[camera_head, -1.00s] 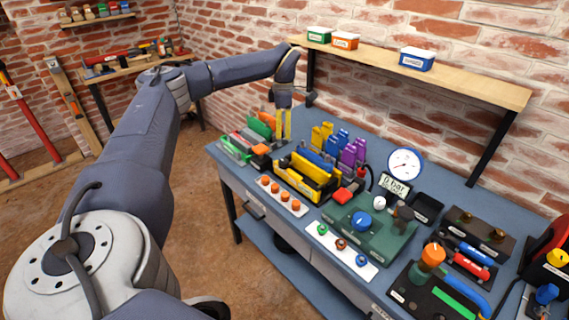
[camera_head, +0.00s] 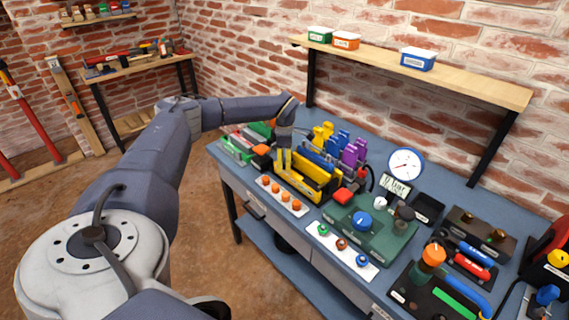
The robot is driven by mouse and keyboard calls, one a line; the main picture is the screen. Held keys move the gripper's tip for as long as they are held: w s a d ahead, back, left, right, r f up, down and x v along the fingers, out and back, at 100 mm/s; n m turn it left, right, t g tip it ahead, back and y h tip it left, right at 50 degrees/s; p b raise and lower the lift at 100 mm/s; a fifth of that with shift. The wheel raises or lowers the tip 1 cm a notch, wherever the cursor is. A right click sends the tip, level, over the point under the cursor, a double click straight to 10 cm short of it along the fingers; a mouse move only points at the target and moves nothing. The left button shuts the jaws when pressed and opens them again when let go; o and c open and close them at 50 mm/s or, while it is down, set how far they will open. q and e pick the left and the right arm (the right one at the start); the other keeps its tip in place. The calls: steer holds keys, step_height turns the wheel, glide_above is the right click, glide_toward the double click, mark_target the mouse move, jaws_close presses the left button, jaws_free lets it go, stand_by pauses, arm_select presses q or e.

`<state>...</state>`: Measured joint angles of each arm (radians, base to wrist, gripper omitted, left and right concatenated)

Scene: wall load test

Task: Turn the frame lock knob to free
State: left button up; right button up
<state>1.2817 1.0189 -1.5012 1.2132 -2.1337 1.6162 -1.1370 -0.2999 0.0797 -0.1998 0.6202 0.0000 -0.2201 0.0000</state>
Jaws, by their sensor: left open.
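My left gripper (camera_head: 283,161) hangs fingers down with its yellow fingertips over the left part of the yellow-and-black tool rack, open. Whether it touches the rack cannot be told. Several knobs are in view and their labels are too small to read, so I cannot tell which is the frame lock knob. A blue knob (camera_head: 361,220) sits on the green pump plate (camera_head: 383,239), to the right of the gripper and apart from it. A black knob (camera_head: 404,213) is on the same plate. An orange knob (camera_head: 433,256) stands on a dark block at the right. My right gripper is out of view.
The yellow rack (camera_head: 308,184) and upright blue and purple clamps (camera_head: 352,153) crowd the bench near the gripper. A round gauge (camera_head: 405,164) stands behind the green plate. Small orange knobs (camera_head: 286,194) line the bench's front edge. A wooden shelf (camera_head: 460,87) overhangs the back.

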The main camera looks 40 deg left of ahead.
arm_select(q)
steer(key=shift+f, duration=0.25)
jaws_close()
stand_by(0.5)
